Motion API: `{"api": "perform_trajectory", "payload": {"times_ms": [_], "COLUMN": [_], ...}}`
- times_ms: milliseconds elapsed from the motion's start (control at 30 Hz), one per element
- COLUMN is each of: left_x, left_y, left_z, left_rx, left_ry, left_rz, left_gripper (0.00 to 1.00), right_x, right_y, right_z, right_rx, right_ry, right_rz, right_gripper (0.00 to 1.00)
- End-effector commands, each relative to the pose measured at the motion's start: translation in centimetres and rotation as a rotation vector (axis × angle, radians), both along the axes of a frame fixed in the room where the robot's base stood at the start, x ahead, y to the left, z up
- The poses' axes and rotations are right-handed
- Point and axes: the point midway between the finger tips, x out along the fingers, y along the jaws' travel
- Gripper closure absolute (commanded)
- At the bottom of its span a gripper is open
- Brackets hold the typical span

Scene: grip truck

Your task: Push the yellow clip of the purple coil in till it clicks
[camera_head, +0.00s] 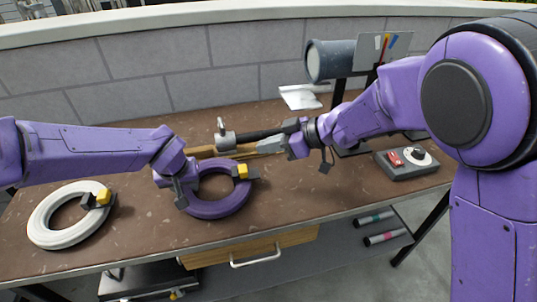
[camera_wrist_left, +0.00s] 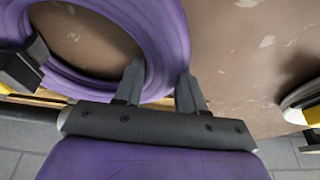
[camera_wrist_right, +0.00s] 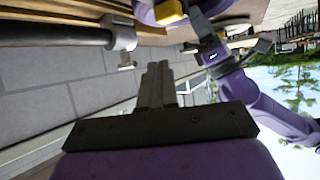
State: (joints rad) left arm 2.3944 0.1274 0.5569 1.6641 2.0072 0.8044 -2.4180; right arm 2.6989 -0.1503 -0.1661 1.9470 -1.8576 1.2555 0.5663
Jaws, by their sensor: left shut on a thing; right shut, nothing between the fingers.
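The purple coil (camera_head: 215,207) lies on the table in front of me, with its yellow clip (camera_head: 241,170) in a dark housing on its upper right side. In the left wrist view the coil (camera_wrist_left: 165,25) runs between the fingers, and the clip (camera_wrist_left: 20,70) shows at the left edge. My left gripper (camera_head: 182,195) is shut on the coil's left side, away from the clip. My right gripper (camera_head: 272,145) is shut and empty, above the table to the upper right of the clip. Its fingers (camera_wrist_right: 157,85) lie together in the right wrist view. I cannot tell how deep the clip sits.
A white coil (camera_head: 50,232) with a yellow clip lies at the left. A metal clamp on a dark bar (camera_head: 227,138) and wooden pieces lie behind the purple coil.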

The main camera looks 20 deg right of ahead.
Motion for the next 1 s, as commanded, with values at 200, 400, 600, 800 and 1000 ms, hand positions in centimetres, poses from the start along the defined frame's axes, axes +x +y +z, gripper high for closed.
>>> {"api": "perform_trajectory", "payload": {"times_ms": [200, 400, 600, 800, 1000], "left_x": [0.05, 0.06, 0.04, -0.03, -0.02], "left_y": [-0.03, -0.04, -0.03, 0.00, -0.01], "left_z": [0.08, 0.10, 0.06, -0.07, 0.11], "left_rx": [-0.001, -0.001, -0.001, 0.001, 0.000], "left_ry": [-0.002, -0.002, -0.001, 0.001, 0.000], "left_rz": [0.000, 0.000, 0.000, -0.001, 0.000], "left_gripper": [1.00, 0.51, 0.31, 0.23, 0.23], "right_x": [-0.01, -0.01, 0.00, 0.00, 0.00], "right_y": [-0.04, -0.05, -0.05, -0.04, -0.03], "right_z": [1.34, 1.34, 1.32, 1.29, 1.45], "right_rx": [0.000, 0.000, 0.001, 0.001, 0.001], "right_ry": [0.000, 0.000, 0.000, 0.000, 0.000], "right_rz": [-0.001, -0.001, -0.001, -0.001, -0.001], "right_gripper": [1.00, 1.00, 1.00, 1.00, 1.00]}}
